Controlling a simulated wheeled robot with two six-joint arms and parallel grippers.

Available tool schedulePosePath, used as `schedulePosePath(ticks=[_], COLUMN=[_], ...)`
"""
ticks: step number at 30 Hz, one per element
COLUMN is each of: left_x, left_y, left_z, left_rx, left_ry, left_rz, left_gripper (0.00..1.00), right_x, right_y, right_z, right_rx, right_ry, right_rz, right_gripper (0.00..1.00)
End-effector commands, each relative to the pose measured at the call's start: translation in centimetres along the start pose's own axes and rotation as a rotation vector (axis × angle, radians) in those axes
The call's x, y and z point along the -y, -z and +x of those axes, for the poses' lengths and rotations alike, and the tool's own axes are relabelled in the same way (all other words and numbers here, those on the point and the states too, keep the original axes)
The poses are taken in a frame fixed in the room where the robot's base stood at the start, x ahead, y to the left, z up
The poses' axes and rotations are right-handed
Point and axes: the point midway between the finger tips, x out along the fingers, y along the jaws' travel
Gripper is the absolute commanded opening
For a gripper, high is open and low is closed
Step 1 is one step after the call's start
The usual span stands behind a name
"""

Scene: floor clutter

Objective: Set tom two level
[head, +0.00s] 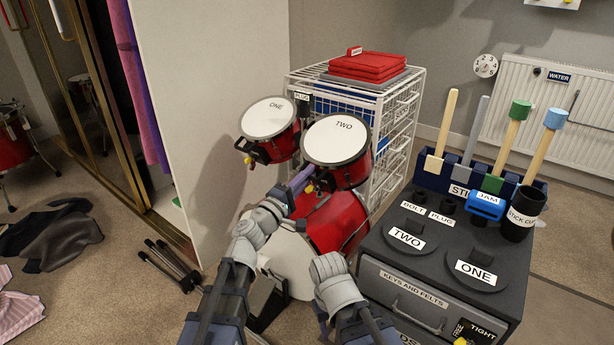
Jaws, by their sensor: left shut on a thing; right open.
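Tom two (337,139) is a red drum with a white head marked TWO, mounted above the red bass drum (337,222). Its head looks tilted toward me; the exact angle is hard to judge. Tom one (268,118), marked ONE, sits beside it on the left. My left gripper (301,180) is shut at tom two's lower left edge, next to a small yellow piece (310,188); the exact grip point is hidden. My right gripper (328,284) is lower, in front of the bass drum, apart from tom two. Its fingers are hard to make out.
A dark cabinet (385,262) with pads marked TWO and ONE stands at the right, with a stick holder (432,177) behind. A white wire rack (398,130) stands behind the toms. A folded black stand (172,265) lies on the carpet at left.

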Motion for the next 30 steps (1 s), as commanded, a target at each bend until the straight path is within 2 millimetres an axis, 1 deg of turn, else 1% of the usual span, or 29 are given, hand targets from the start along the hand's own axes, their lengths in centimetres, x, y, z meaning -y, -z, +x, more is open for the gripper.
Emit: schedulePosePath(ticks=[8, 10, 13, 19, 24, 27, 30], left_x=[0.0, -0.3, -1.1, -2.8, -4.9, -5.6, -6.0], left_y=[0.0, 0.0, 0.0, 0.0, 0.0, 0.0, 0.0], left_z=[0.0, 0.0, 0.2, 0.6, 1.5, 2.0, 2.2], left_rx=[0.0, 0.0, 0.001, 0.0, 0.0, -0.001, -0.002], left_ry=[0.0, 0.004, 0.028, 0.105, 0.11, 0.11, 0.11], left_rz=[0.0, 0.0, 0.0, 0.001, -0.001, -0.002, -0.002], left_gripper=[0.0, 0.0, 0.0, 0.0, 0.0, 0.0, 0.0], right_x=[0.0, 0.0, -0.2, -0.5, -0.7, -0.8, -0.9], right_y=[0.0, 0.0, -0.1, -0.3, -0.5, -0.5, -0.5], right_z=[0.0, -0.3, -1.7, -5.1, -7.5, -8.3, -8.6], right_rx=[0.0, 0.0, 0.001, 0.003, 0.004, 0.004, 0.004], right_ry=[0.0, 0.0, 0.0, 0.0, 0.0, 0.0, 0.0], right_rz=[0.0, 0.0, 0.0, 0.0, -0.001, -0.004, -0.006], right_gripper=[0.5, 0.5, 0.5, 0.5, 0.5, 0.5, 0.5])
